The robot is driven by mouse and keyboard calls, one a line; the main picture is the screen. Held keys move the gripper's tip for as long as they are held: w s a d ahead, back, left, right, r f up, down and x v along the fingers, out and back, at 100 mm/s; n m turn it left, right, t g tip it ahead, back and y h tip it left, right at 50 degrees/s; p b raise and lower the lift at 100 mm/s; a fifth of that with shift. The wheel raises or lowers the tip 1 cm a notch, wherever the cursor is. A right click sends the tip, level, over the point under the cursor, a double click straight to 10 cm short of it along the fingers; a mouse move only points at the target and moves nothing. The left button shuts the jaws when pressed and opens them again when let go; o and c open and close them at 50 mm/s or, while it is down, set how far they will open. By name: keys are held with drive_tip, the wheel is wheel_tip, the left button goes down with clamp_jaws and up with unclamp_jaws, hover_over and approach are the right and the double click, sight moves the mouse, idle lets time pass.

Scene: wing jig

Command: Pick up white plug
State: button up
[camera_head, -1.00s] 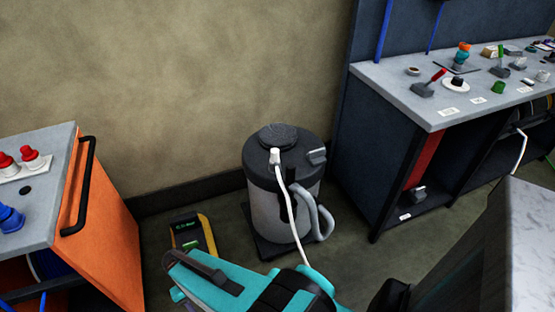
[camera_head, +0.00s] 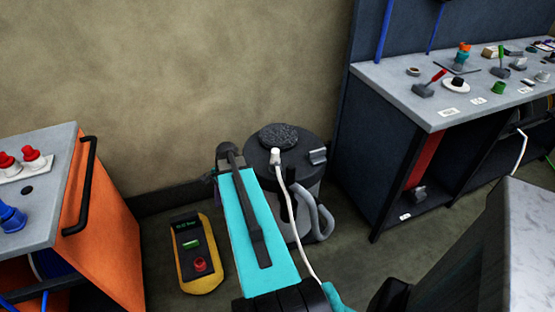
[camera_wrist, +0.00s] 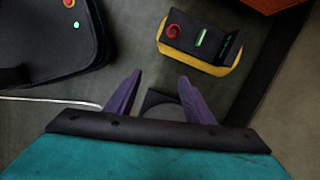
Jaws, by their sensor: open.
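The white plug (camera_head: 275,157) stands upright on the dark lid of a grey canister (camera_head: 303,195) in the head view, near the lid's front. A white cable (camera_head: 293,215) runs from it down the canister's front toward the lower right. My teal arm rises just left of the plug and hides the canister's left side. In the wrist view the two purple fingers of my gripper (camera_wrist: 160,78) are spread apart with nothing held between them. The plug is not seen in the wrist view; a white cord (camera_wrist: 45,99) shows at the left.
A yellow box (camera_head: 201,255) with a red button sits on the floor left of my arm and also shows in the wrist view (camera_wrist: 207,62). An orange-sided cabinet (camera_head: 100,225) stands at left. A cluttered workbench (camera_head: 400,88) stands right of the canister.

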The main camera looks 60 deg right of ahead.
drive_tip(key=s+d+r+m+t+h, duration=0.1)
drive_tip(key=s+d+r+m, duration=0.1)
drive_tip(key=d+r+m, duration=0.35)
drive_tip(key=s+d+r+m+t, duration=0.1)
drive_tip(key=s+d+r+m, duration=0.1)
drive_tip(key=d+r, duration=0.55)
drive_tip(key=m+t+h, duration=0.2)
drive_tip(key=m, duration=0.4)
approach(276, 151)
drive_tip(key=v, duration=0.3)
drive_tip(key=shift+d+r, duration=0.1)
drive_tip(key=shift+r, duration=0.1)
drive_tip(key=shift+w+f, duration=0.1)
drive_tip(key=shift+p+x, duration=0.6)
drive_tip(key=shift+x, duration=3.65)
drive_tip(key=shift+f+g, duration=0.25)
drive_tip(key=shift+g, duration=0.05)
drive_tip(key=shift+p+x, duration=0.65)
drive_tip(key=shift+x, duration=1.75)
